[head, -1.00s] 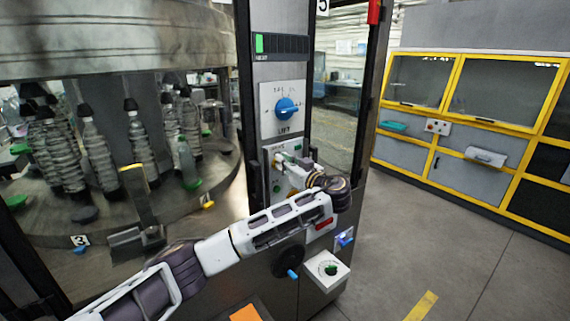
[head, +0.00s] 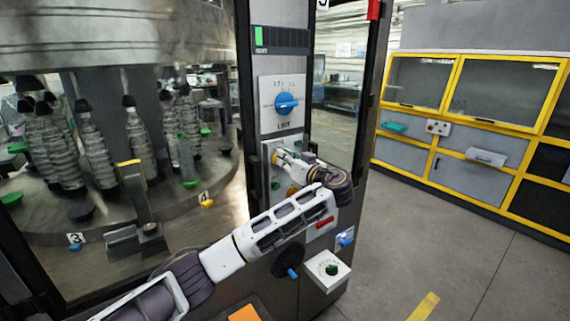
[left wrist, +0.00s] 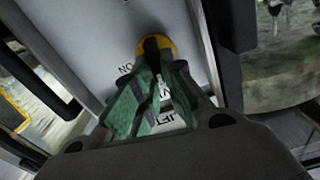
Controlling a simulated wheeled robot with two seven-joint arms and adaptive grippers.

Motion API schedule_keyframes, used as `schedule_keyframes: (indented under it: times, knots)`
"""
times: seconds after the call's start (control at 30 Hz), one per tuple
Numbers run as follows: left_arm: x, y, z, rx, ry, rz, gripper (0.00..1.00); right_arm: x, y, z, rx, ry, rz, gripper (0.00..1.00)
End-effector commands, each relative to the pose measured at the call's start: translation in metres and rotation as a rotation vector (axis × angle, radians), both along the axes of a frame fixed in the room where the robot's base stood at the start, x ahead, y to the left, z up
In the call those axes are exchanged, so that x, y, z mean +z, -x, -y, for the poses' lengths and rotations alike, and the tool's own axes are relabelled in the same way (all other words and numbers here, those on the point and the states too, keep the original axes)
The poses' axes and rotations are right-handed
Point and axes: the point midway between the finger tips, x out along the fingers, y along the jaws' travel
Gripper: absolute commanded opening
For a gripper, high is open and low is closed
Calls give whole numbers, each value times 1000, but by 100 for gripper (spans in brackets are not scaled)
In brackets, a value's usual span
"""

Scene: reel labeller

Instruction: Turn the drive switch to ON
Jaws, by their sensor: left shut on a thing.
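The drive switch (left wrist: 155,45), with a yellow collar and a dark handle, sits on a pale plate in the left wrist view. A printed "ON" mark (left wrist: 125,69) shows beside it. My left gripper (left wrist: 158,66) has its green fingers closed around the switch handle, which they partly hide. In the head view my left gripper (head: 282,158) is against the small plate (head: 269,183) below the blue LIFT dial, and the switch is mostly hidden there. I cannot read exactly where the handle points. My right gripper is not in view.
The blue LIFT dial (head: 287,104) is just above my gripper. A black handwheel (head: 288,260) and a white box with a green knob (head: 329,269) are below my forearm. Bottles stand on the carousel (head: 222,205) at the left. The floor (head: 455,235) at the right is clear.

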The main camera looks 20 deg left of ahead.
Motion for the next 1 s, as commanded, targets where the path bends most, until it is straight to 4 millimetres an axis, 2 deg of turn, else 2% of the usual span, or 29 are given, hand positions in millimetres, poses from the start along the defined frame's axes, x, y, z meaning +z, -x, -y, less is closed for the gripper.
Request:
schedule_keyframes:
  times: [0.1, 0.4, 1.0]
  knots:
    - [-4, -1, 1, -2, -25, -34, 0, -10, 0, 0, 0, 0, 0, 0]
    - [-3, -2, 3, -2, -95, -125, 0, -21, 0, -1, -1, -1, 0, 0]
    - [-4, -6, 6, -2, -301, -389, 0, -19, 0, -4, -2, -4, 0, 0]
